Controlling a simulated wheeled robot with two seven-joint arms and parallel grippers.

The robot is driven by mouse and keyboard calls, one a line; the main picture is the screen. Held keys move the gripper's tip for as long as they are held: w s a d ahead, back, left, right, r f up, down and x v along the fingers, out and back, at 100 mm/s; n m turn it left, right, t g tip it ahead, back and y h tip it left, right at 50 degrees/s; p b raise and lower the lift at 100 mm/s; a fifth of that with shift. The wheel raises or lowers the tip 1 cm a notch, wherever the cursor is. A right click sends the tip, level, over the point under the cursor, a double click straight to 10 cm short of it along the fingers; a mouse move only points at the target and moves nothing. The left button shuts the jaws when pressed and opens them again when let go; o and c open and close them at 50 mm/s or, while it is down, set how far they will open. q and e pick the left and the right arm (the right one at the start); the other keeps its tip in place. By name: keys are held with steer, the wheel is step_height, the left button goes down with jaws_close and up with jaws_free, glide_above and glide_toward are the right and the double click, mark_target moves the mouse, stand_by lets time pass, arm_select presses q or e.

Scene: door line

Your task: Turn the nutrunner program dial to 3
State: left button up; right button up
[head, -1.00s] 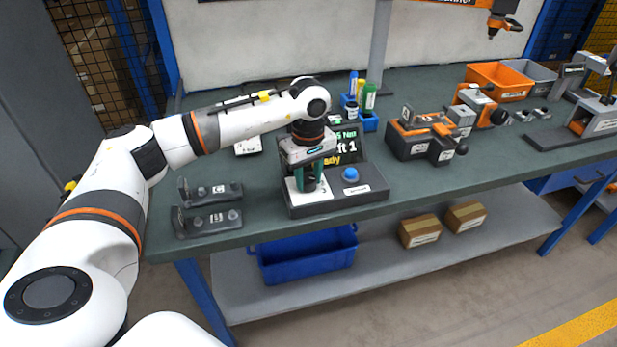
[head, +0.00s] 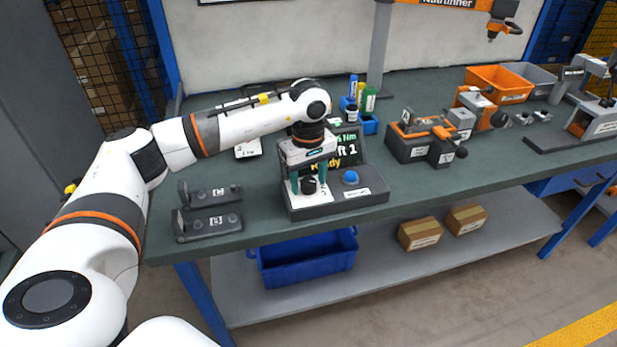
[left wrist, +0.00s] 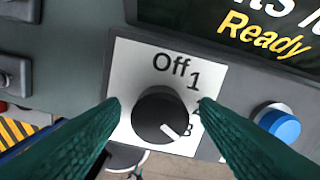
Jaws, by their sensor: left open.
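The program dial (left wrist: 160,115) is a round black knob with a white pointer line, on a white plate (left wrist: 122,80) marked Off, 1, a partly covered 2, and 3. The pointer is at the lower right, at or just beside the 3. The head view shows the dial (head: 309,186) on the dark nutrunner controller (head: 335,204). My left gripper (head: 309,184) is open above the controller. Its green fingers (left wrist: 160,105) are on either side of the dial, with gaps visible. My right gripper is not in view.
A blue button (left wrist: 280,125) is right of the dial. The controller's screen (head: 347,150) reads "Ready", partly hidden by my gripper. Two dark brackets (head: 212,225) lie to the left. A clamp fixture (head: 408,150) and a blue holder with bottles (head: 370,125) stand to the right.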

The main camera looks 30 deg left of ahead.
mark_target(309, 181)
arm_select(q)
step_height(309, 181, up, 12)
stand_by(0.4)
stand_by(0.4)
